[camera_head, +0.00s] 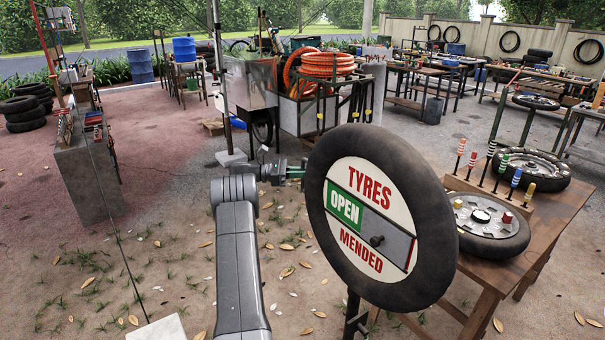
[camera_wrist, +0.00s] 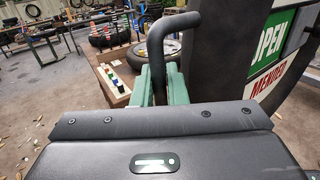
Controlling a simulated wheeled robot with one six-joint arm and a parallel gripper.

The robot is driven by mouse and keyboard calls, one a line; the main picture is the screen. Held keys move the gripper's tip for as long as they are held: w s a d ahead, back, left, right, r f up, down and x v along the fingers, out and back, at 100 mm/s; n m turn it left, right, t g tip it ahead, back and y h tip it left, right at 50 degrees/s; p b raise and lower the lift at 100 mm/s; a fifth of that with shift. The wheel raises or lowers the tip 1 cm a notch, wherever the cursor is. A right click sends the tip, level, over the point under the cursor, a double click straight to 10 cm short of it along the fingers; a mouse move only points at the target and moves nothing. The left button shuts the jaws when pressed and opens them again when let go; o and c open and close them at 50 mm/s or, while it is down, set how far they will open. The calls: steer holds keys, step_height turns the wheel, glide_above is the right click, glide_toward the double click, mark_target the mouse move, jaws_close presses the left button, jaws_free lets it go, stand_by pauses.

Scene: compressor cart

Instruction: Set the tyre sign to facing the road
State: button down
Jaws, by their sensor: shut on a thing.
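The tyre sign (camera_head: 372,216) is a black tyre around a white face reading "TYRES", "OPEN" and "MENDED". Its lettered face is turned toward my head camera, and it stands on a dark post (camera_head: 353,312). A green "OPEN" panel (camera_head: 343,206) and a grey panel with a dark knob cross its middle. My gripper (camera_head: 298,173) is at the sign's left edge. In the wrist view its green fingers are shut on a bent black handle (camera_wrist: 160,35) beside the sign (camera_wrist: 232,50). The handle's joint to the sign is hidden.
A wooden table (camera_head: 545,225) with wheels and coloured tools stands right behind the sign. A cart with an orange hose (camera_head: 328,64) stands behind my gripper. A grey bench (camera_head: 85,180) is at left. The road (camera_head: 110,58) runs along the back left. Ground between bench and sign is mostly clear.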

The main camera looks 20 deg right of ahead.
steer(key=shift+d+r, duration=0.15)
steer(key=shift+r, duration=0.05)
steer(key=c, duration=1.8)
jaws_free()
steer(key=shift+o, duration=1.2)
steer(key=shift+w+d+f, duration=0.1)
steer(key=shift+d+f, duration=0.05)
steer(key=shift+d, duration=0.2)
steer(key=b+v, duration=0.2)
steer(key=v, duration=1.2)
steer(key=shift+b, duration=0.3)
steer(key=p+x, duration=0.2)
steer(key=x, duration=1.1)
steer(key=shift+d+p, duration=0.3)
steer(key=shift+a, duration=0.1)
